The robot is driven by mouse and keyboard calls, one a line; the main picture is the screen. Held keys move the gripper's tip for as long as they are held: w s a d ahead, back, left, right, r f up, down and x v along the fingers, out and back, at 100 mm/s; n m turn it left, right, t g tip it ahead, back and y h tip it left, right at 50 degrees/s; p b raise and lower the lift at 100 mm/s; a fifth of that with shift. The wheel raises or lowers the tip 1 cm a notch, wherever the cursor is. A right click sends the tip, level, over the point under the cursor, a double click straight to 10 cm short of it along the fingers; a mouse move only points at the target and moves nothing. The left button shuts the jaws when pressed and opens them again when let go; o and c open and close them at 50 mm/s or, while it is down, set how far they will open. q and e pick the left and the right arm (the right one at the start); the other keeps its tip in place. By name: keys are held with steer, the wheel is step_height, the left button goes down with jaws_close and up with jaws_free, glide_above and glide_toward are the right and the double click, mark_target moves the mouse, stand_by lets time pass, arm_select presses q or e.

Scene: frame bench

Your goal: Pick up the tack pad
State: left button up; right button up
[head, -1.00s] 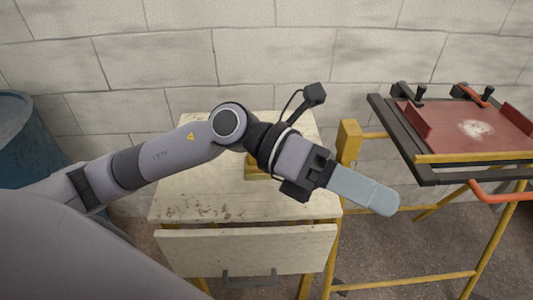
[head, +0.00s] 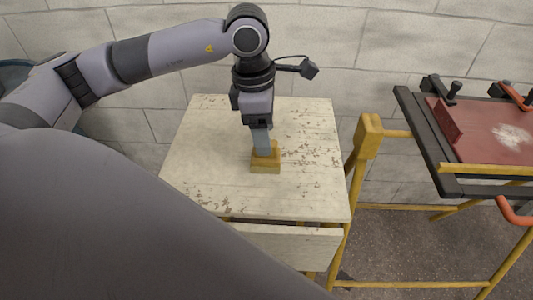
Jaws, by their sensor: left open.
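The tack pad looks to be the yellow block (head: 265,166) on the pale, worn table. My left gripper (head: 262,152) points down with its grey fingers at the block's upper part, partly covering it. The gripper is open. I cannot tell whether the fingers touch the block or stand on either side of it. My right gripper is not in view.
The table (head: 200,165) is otherwise bare, with a drawer front (head: 290,245) below its near edge. To the right stands a yellow-legged frame bench (head: 440,170) with a red panel (head: 490,130) and black clamps. A block wall is behind.

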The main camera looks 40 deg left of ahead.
arm_select(q)
steer(key=shift+w+d+f, duration=0.1)
steer(key=shift+w+f, duration=0.05)
steer(key=shift+f, duration=1.7)
steer(key=c, duration=0.8)
steer(key=shift+r, duration=0.15)
step_height(320, 180, up, 20)
steer(key=shift+p, duration=0.45)
